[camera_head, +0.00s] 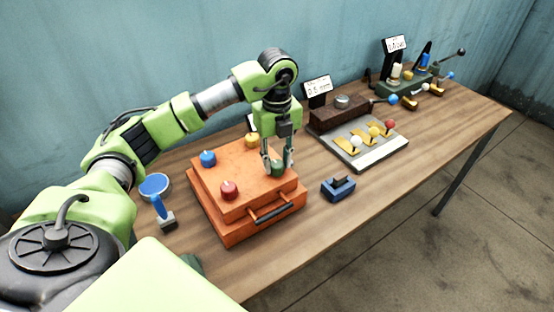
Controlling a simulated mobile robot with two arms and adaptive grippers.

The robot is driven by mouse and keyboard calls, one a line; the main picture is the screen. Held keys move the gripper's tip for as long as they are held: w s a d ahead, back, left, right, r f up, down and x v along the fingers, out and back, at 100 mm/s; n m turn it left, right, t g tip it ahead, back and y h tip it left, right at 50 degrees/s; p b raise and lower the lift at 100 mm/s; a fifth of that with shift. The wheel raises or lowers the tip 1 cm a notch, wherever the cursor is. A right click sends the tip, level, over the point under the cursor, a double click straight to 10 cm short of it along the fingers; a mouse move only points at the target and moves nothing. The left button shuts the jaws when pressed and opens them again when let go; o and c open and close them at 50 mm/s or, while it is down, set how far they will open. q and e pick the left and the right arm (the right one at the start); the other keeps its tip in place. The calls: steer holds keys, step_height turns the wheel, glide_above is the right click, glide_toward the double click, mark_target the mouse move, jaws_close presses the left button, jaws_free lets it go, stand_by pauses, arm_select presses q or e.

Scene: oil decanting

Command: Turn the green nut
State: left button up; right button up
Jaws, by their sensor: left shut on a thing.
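The green nut (277,168) stands on top of the orange box (243,230) near its right corner. My left gripper (278,165) points straight down over it, with its fingers on both sides of the nut, shut on it. The fingers hide part of the nut. A blue nut (208,158), a red nut (229,190) and a yellow nut (252,140) stand on the same box. My right gripper is not in view.
A blue block (338,188) lies right of the box. A grey plate (368,154) with coloured knobs and a dark brown block (338,112) stand behind it. The table's front right is clear.

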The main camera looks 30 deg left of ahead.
mark_target(277, 163)
arm_select(q)
steer(key=shift+w, duration=0.1)
steer(key=o, duration=1.1)
step_height(277, 163, up, 12)
